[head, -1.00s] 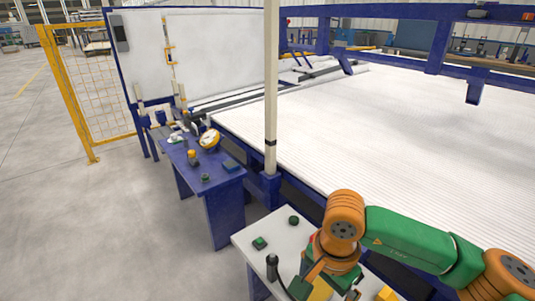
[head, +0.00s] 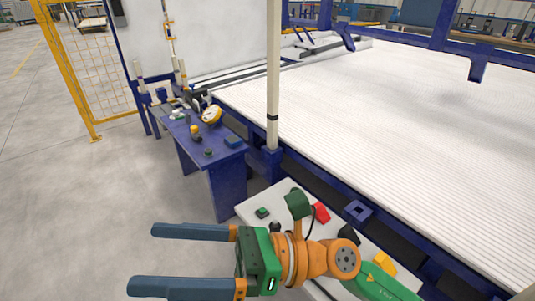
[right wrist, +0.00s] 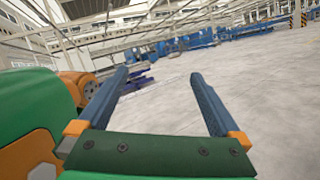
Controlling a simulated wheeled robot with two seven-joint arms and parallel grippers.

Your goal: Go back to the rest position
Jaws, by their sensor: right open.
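My right gripper (head: 165,260) shows in the head view at the lower left of centre, its two blue fingers pointing left and spread wide apart. Nothing is between them. It hangs over the grey floor, to the left of a white-topped table, and my orange and green arm reaches back across that table. In the right wrist view the open fingers (right wrist: 160,90) point out over bare floor toward the far hall. My left gripper is not in view.
The white table (head: 262,200) carries a green button box (head: 262,212), a red piece (head: 321,212) and a yellow piece (head: 384,262). A blue table (head: 228,157) with a gauge stands beyond. A large bed of white pipes (head: 400,120) fills the right. Floor at left is clear.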

